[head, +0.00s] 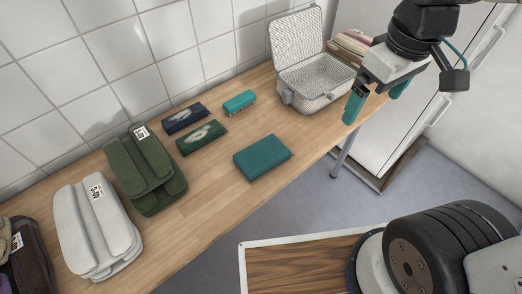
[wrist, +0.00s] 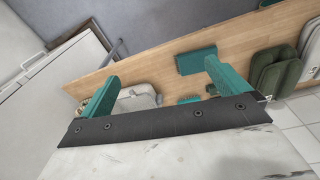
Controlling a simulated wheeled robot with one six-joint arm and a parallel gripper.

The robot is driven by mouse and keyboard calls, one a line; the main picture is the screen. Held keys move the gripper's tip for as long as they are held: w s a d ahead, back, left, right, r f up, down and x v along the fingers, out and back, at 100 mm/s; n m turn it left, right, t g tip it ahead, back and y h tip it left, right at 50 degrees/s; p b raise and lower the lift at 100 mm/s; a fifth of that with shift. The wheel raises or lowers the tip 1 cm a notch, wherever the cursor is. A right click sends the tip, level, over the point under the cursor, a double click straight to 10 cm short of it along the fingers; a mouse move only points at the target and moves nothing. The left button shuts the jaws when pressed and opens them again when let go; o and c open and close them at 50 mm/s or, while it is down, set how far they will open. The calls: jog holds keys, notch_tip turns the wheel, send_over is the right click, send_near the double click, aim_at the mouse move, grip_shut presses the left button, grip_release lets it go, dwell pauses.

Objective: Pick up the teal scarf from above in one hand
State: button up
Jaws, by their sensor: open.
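A small folded teal cloth with a fringed edge (head: 239,102), which looks like the scarf, lies on the wooden table near the wall. In the wrist view the gripper (wrist: 160,74) looks toward the table from a tilt.
A pale open-lidded basket (head: 312,90) stands at the table's far end, beside a stack of folded cloths (head: 352,42). Two dark folded pieces (head: 185,117) (head: 201,137) lie left of the fringed cloth. Green (head: 145,170) and white (head: 97,228) folded bundles are further left.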

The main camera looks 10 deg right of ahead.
jog(key=w+a+f+n, duration=0.6)
jog(key=w+f+n, duration=0.1)
jog(key=w+n, duration=0.1)
jog(key=n+g, duration=0.1)
jog(key=n, duration=1)
send_over(263, 153)
notch_tip(263, 153, down, 16)
jog(key=shift+d+f, duration=0.1)
jog(key=shift+f, duration=0.1)
notch_tip(263, 153, down, 7)
jog(key=shift+f, duration=0.4)
jog(key=c, duration=0.7)
